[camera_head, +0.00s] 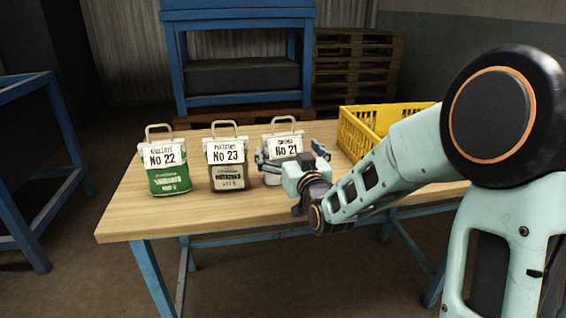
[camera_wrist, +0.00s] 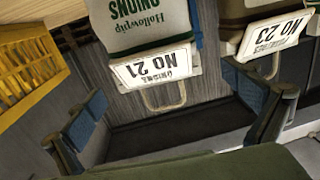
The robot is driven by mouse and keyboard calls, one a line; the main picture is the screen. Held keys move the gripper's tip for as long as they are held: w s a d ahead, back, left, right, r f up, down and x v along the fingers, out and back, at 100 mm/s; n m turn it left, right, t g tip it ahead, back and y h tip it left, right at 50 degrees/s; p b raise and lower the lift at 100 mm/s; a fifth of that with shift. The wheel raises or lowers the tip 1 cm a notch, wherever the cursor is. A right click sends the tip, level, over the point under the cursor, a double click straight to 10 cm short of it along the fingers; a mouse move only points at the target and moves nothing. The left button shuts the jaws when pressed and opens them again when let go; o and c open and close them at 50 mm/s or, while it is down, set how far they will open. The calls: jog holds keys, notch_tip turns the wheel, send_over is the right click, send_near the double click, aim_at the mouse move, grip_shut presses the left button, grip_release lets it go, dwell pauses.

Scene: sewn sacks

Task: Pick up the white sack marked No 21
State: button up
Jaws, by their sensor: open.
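The white sack marked No 21 (camera_head: 287,146) stands upright on the table, rightmost of three sacks, with a wire handle loop on top. My gripper (camera_head: 291,162) is in front of it and hides much of its lower body. In the wrist view the white sack (camera_wrist: 142,28) appears upside down, with green print and its No 21 tag. Its handle loop shows between the two blue-padded fingers of my gripper (camera_wrist: 167,95). The fingers are spread apart, with nothing held; I cannot tell how deep the loop lies between them.
The brown sack No 23 (camera_head: 228,172) stands to the left, and the green sack No 22 (camera_head: 169,178) beyond it. A yellow crate (camera_head: 359,136) is at the right on the wooden table (camera_head: 150,219). The table's front left is clear. A blue bench (camera_head: 239,15) stands behind.

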aim_at(284, 143)
jog(key=x, duration=0.2)
jog(key=b+x, duration=0.1)
jog(key=x, duration=0.1)
jog(key=shift+w+d+f, duration=0.2)
jog(key=shift+w+a, duration=0.2)
jog(key=shift+w, duration=0.25)
jog(key=shift+c, duration=0.6)
jog(key=shift+r, duration=0.1)
jog(key=c, duration=1.8)
jog(key=shift+r, duration=0.1)
jog(key=shift+c, duration=0.3)
jog(key=shift+r, duration=0.1)
